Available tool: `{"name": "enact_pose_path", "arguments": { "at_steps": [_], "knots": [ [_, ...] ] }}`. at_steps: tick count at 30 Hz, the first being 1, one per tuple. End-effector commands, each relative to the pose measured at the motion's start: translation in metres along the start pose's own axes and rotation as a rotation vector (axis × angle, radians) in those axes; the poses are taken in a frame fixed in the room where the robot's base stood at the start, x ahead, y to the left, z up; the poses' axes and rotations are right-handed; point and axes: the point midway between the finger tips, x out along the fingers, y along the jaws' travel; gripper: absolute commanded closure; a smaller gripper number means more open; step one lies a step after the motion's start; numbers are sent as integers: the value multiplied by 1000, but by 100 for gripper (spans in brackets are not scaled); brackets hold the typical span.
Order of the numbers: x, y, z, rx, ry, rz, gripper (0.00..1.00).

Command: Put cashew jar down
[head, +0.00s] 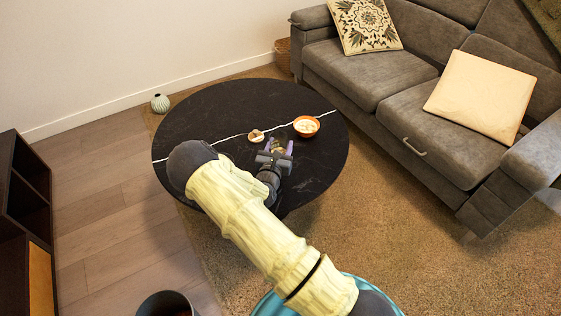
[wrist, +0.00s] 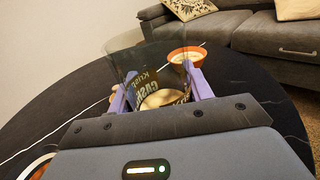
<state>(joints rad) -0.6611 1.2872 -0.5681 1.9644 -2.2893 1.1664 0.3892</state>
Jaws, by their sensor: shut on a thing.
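In the head view my gripper (head: 277,149) is over the near right part of the round black table (head: 200,115). The jar is hard to make out there between the fingers. I cannot tell whether its base touches the tabletop.
An orange bowl with pale contents (head: 306,126) stands just beyond the jar. A small brown item (head: 256,136) lies to its left. A grey sofa (head: 370,75) stands to the right.

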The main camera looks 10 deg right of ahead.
Motion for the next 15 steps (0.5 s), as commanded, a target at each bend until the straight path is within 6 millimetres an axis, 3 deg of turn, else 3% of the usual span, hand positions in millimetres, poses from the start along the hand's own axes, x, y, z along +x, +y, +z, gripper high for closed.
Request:
{"name": "enact_pose_path", "arguments": {
  "at_steps": [3, 12, 15],
  "knots": [
    [2, -2, -14, 1, -4, -4, 84],
    [2, -3, -15, 1, -4, -7, 84],
    [2, -4, -23, 0, -3, -6, 84]
  ]
}}
